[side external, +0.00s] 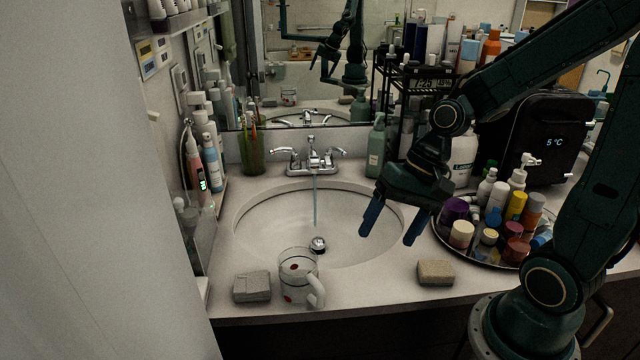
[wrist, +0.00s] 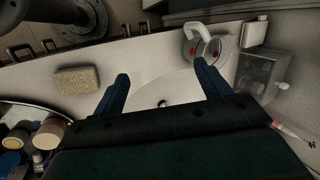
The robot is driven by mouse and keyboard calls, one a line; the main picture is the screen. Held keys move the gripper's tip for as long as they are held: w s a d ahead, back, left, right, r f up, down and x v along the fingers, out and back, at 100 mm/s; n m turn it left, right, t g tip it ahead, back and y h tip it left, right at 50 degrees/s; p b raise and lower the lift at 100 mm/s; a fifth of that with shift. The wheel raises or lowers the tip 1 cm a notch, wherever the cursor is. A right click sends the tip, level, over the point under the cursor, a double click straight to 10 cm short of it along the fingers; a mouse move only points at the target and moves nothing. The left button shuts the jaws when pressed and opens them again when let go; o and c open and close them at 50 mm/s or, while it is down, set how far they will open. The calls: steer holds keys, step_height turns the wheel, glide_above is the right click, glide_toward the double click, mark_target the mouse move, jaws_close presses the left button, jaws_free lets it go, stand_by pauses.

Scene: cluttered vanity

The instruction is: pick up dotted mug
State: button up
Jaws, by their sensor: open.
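The dotted mug (side external: 297,277) is a pale cup with red dots, a dark line near its rim and a white handle. It stands upright on the counter at the front edge of the sink, handle toward the front right. In the wrist view the mug (wrist: 203,46) is at the upper right, beyond the right fingertip. My gripper (side external: 390,230) is open and empty, above the right part of the sink basin, up and to the right of the mug. Its two blue fingers (wrist: 160,85) point toward the counter's front edge in the wrist view.
A grey block (side external: 252,286) sits just left of the mug, and a tan sponge (side external: 436,273) lies to its right. A round tray (side external: 451,246) of bottles and jars is at the right. The faucet (side external: 312,160) stands behind the sink (side external: 262,232). Counter between mug and sponge is clear.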

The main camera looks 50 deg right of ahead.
mark_target(304, 277)
steer(key=w+f+m+t+y, duration=0.1)
steer(key=f+m+y, duration=0.1)
steer(key=m, duration=0.2)
steer(key=w+f+m+y, duration=0.1)
steer(key=f+m+y, duration=0.1)
steer(key=m, duration=0.2)
steer(key=w+f+m+t+y, duration=0.1)
steer(key=w+f+m+y, duration=0.1)
steer(key=f+m, duration=0.1)
steer(key=shift+w+m+t, duration=0.1)
steer(key=shift+m+t, duration=0.2)
steer(key=shift+m, duration=0.3)
steer(key=m, duration=0.1)
steer(key=w+d+m+t+y, duration=0.1)
steer(key=m, duration=0.1)
steer(key=m+t, duration=0.1)
steer(key=shift+w+d+f, duration=0.2)
steer(key=shift+w+f, duration=0.05)
steer(key=shift+f, duration=0.15)
steer(key=shift+x, duration=4.3)
steer(key=shift+a+r, duration=0.1)
steer(key=shift+a, duration=0.05)
steer(key=shift+x, duration=2.5)
